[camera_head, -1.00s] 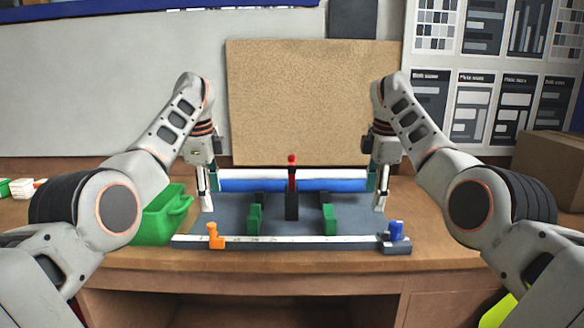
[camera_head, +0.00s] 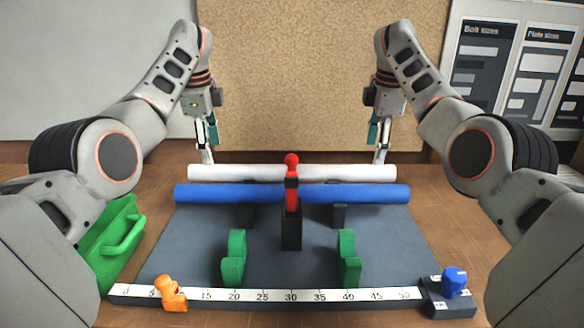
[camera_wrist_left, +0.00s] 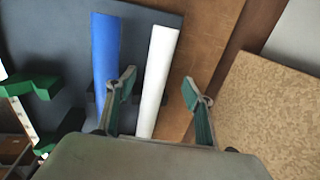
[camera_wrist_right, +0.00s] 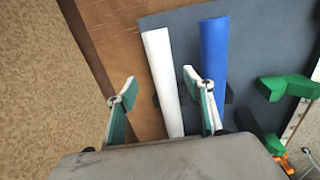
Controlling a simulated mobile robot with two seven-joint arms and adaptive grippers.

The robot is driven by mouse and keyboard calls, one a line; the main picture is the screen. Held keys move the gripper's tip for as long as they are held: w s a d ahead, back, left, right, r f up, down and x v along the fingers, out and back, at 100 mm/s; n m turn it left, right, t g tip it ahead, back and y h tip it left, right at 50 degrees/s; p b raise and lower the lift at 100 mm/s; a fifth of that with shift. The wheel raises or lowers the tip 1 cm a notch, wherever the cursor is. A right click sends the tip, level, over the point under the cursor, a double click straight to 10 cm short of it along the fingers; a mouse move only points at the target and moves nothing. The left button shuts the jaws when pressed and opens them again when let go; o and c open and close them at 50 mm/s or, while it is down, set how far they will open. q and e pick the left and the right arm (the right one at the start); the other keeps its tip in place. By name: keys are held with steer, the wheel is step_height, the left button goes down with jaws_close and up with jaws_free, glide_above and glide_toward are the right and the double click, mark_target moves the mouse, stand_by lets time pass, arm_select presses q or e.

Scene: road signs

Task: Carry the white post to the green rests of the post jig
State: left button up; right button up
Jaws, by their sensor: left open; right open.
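The white post (camera_head: 245,172) lies level across the back of the post jig (camera_head: 190,245), behind the blue post (camera_head: 230,193). Two green rests (camera_head: 235,260) (camera_head: 348,258) stand in front of both posts. My left gripper (camera_head: 208,150) is open at the left end of the white post. In the left wrist view the white post (camera_wrist_left: 158,70) runs between its fingers. My right gripper (camera_head: 381,150) is open at the right end. In the right wrist view the white post (camera_wrist_right: 160,70) runs between its fingers, with the blue post (camera_wrist_right: 214,60) outside them.
A red-topped upright (camera_head: 291,180) stands at the jig's middle. A ruler strip (camera_head: 240,296) with an orange slider (camera_head: 168,292) and a blue stop (camera_head: 454,282) runs along the front. A green bin (camera_head: 112,245) is at left. A tan board (camera_head: 300,70) rises behind.

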mark_target(215, 167)
arm_select(q)
steer(key=shift+s+r, duration=0.1)
steer(key=shift+s, duration=0.25)
arm_select(e)
steer(key=shift+s+r, duration=0.1)
steer(key=shift+s, duration=0.25)
arm_select(q)
steer(key=shift+w+f, duration=0.3)
steer(key=shift+f, duration=1)
steer(key=shift+w+f, duration=0.3)
steer(key=shift+f, duration=1)
steer(key=shift+w+f, duration=0.3)
steer(key=shift+f, duration=1)
arm_select(e)
steer(key=shift+w+f, duration=0.3)
steer(key=shift+f, duration=1)
steer(key=shift+w+f, duration=0.3)
steer(key=shift+f, duration=1)
steer(key=shift+w+f, duration=0.3)
steer(key=shift+f, duration=1)
arm_select(q)
jaws_close()
arm_select(e)
jaws_close()
arm_select(q)
steer(key=shift+r, duration=0.1)
